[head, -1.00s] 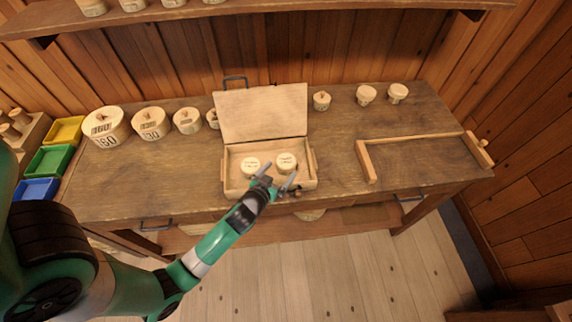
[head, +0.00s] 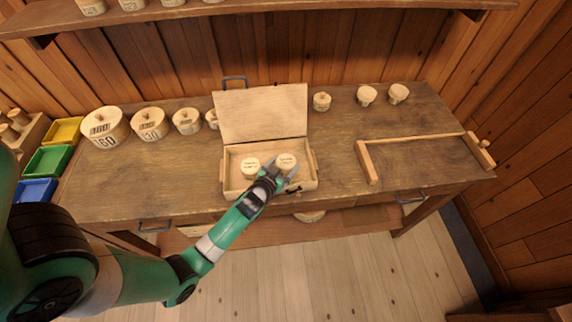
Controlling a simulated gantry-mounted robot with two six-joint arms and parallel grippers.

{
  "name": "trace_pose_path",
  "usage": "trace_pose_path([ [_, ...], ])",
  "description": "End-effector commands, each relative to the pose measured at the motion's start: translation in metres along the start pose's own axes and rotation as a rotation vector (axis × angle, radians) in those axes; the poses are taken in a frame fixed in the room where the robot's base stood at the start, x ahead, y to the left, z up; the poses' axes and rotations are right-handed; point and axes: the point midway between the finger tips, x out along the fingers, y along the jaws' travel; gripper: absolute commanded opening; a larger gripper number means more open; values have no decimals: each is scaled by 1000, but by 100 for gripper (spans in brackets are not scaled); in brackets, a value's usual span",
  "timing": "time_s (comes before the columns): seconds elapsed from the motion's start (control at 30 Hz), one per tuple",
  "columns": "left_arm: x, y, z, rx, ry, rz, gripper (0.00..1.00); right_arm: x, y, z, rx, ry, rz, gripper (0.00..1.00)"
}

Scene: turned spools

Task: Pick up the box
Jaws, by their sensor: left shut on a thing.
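An open wooden box (head: 234,180) stands near the front edge of the workbench, its lid (head: 262,113) raised at the back. Two small round pale wooden pieces with dark markings sit inside, a left one (head: 250,166) and a right one (head: 287,160). My left gripper (head: 281,171) reaches over the box's front wall, its fingers on either side of the right round piece and shut on it. The gripper hides part of the box's front and the lower part of that piece. My right gripper is not in view.
Several round lidded containers (head: 106,127) line the bench's back left, and smaller ones (head: 366,95) stand at the back right. A wooden frame (head: 412,138) lies on the right. Yellow, green and blue bins (head: 49,160) are at the left.

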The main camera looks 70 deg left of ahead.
Motion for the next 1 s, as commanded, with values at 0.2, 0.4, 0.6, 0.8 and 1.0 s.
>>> trace_pose_path([
  [0.2, -1, 0, -2, 0, 1, 0, 33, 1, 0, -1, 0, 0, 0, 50],
  [0.4, -9, 0, -23, -1, 3, 0, 33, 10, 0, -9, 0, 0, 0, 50],
  [0.6, -53, 13, -56, 2, 3, 7, 33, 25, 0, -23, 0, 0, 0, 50],
  [0.8, -116, 36, -69, 5, 0, 10, 33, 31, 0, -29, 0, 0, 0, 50],
  [1.0, -161, 50, -77, 4, -5, 3, 33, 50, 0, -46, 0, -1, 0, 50],
])
